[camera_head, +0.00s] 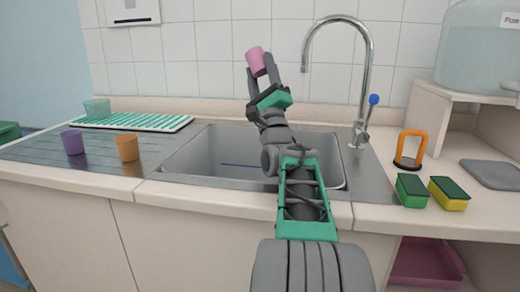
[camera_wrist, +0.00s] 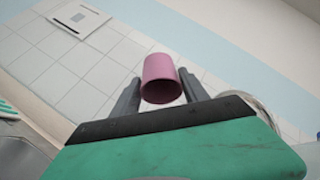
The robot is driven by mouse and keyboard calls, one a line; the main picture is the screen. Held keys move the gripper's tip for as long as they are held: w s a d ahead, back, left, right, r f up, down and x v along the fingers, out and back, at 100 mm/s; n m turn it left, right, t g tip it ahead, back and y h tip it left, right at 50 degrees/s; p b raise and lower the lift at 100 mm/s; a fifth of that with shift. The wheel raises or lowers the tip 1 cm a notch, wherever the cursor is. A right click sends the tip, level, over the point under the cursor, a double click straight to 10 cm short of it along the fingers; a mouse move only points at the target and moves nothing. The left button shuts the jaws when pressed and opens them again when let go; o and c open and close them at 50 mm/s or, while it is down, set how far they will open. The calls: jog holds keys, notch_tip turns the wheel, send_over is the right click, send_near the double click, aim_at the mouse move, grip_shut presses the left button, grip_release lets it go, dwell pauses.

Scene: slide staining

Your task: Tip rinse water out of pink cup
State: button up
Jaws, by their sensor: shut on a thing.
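The pink cup (camera_head: 256,61) is held in the air above the back part of the sink (camera_head: 215,155) in the head view. My gripper (camera_head: 262,72) is shut on it, with one dark finger on each side. The cup is slightly tilted in the head view. In the wrist view the pink cup (camera_wrist: 161,78) sits between the fingertips of my gripper (camera_wrist: 160,85), and its dark open mouth faces toward the camera. I see no water in or leaving the cup.
A tall tap (camera_head: 368,75) with a blue-tipped lever stands behind the sink's right side. Purple (camera_head: 73,142) and orange (camera_head: 127,147) cups stand on the drainer at left. A striped mat (camera_head: 150,122) with a greenish cup (camera_head: 97,108) lies behind. Sponges (camera_head: 411,190) lie at right.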

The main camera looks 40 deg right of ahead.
dwell(0.5)
